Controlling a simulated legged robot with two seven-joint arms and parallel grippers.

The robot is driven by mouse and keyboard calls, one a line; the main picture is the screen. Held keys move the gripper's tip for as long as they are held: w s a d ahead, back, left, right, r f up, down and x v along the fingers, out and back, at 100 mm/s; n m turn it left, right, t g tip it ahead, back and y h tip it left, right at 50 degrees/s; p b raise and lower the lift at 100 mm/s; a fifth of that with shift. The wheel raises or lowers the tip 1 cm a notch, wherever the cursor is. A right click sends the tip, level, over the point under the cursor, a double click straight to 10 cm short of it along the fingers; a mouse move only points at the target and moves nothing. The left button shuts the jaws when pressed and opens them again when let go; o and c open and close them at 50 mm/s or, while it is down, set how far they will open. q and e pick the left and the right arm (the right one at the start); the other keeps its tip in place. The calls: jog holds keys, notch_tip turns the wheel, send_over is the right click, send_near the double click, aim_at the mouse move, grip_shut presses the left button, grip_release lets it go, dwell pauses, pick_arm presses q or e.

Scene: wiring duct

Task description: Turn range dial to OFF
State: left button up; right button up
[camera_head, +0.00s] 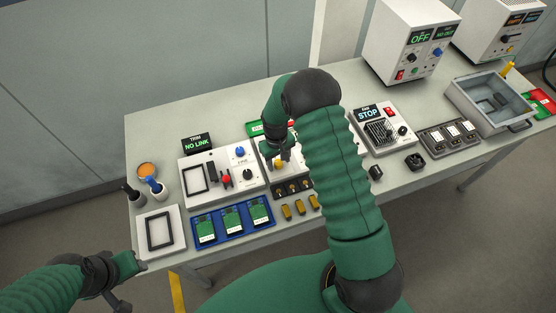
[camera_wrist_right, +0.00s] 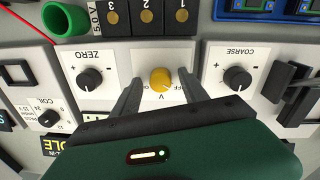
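The range dial is a yellow round knob (camera_wrist_right: 160,80) on a white panel in the right wrist view. Lettering around it includes a V, and other marks are partly hidden by the fingers. The yellow knob also shows in the head view (camera_head: 278,164), just under my right gripper (camera_head: 283,155). In the wrist view the right gripper's two dark fingers (camera_wrist_right: 158,85) stand apart, one on each side of the knob, with a gap on both sides. My left gripper (camera_head: 115,292) is at the lower left, away from the bench; its fingers are unclear.
A black ZERO knob (camera_wrist_right: 90,79) and a black COARSE knob (camera_wrist_right: 237,78) flank the dial.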

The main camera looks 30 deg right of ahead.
aim_at(276, 163)
jog(key=shift+w+r, duration=0.1)
jog(key=shift+r, duration=0.05)
notch_tip(276, 163, up, 16)
jog(key=b, duration=0.2)
jog(key=shift+a+r, duration=0.2)
jog(key=shift+a, duration=0.25)
jog(key=s+a+f+t+b, duration=0.2)
jog(key=s+a, duration=0.8)
jog(key=s, duration=0.5)
jog(key=shift+s+a+f+t+y, duration=0.2)
jog(key=shift+s+f+t+y, duration=0.1)
jog(key=shift+f, duration=0.4)
jog(key=shift+s, duration=0.15)
jog(key=shift+a, duration=0.15)
